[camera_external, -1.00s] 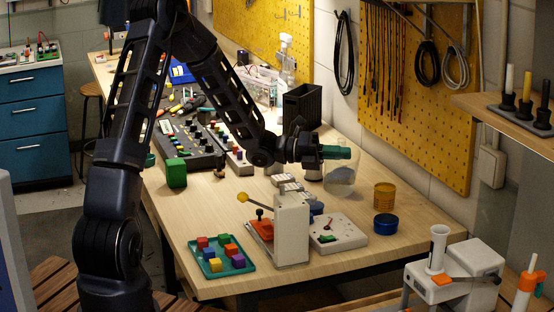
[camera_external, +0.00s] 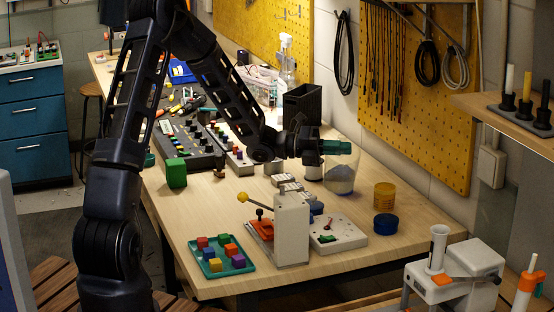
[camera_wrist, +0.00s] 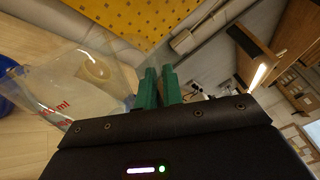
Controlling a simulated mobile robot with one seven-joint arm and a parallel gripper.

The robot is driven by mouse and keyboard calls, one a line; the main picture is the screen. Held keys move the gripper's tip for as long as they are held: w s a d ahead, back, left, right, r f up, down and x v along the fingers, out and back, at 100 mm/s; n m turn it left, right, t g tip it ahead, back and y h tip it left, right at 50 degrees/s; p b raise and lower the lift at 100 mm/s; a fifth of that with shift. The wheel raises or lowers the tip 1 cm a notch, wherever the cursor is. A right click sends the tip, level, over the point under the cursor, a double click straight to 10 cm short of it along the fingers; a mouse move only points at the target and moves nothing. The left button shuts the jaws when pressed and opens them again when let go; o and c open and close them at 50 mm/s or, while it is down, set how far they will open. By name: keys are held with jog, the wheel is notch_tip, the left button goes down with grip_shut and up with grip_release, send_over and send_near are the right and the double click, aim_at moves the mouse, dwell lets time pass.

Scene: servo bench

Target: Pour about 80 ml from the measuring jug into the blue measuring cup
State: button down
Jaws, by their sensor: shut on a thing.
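The clear measuring jug (camera_external: 341,178) is at the right part of the bench top, with greyish liquid in its lower part. In the wrist view the jug (camera_wrist: 85,85) fills the left side, with red ml marks on its wall. My gripper (camera_external: 344,148) is shut on the jug near its top; the green fingers (camera_wrist: 159,87) are close together beside it. The exact grip point is hard to see. The blue measuring cup (camera_external: 385,224) stands on the bench to the right and nearer the camera, apart from the jug. It also shows at the wrist view's left edge (camera_wrist: 5,90).
A yellow cup (camera_external: 385,195) stands just behind the blue cup. A white device (camera_external: 338,233) and an upright white block (camera_external: 291,230) stand to the left. A black bin (camera_external: 305,105) and the yellow pegboard (camera_external: 410,110) are behind. Bare bench lies around the cups.

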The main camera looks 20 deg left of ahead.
aim_at(339, 173)
jog(key=shift+w+a+r+n+p, duration=0.15)
jog(key=shift+w+r+n+p, duration=0.55)
jog(key=shift+n, duration=0.1)
dwell(1.9)
jog(key=s+f+m, duration=0.2)
jog(key=f+m, duration=0.1)
jog(key=shift+s+d+f, duration=0.25)
jog(key=shift+s+d, duration=0.1)
jog(key=shift+s, duration=0.05)
jog(key=shift+s+d+f+m+b, duration=0.1)
jog(key=shift+s+f+m+b, duration=0.35)
jog(key=shift+m, duration=0.65)
jog(key=shift+s+f, duration=0.15)
jog(key=shift+f, duration=0.05)
jog(key=shift+s+m, duration=0.1)
jog(key=shift+m, duration=0.2)
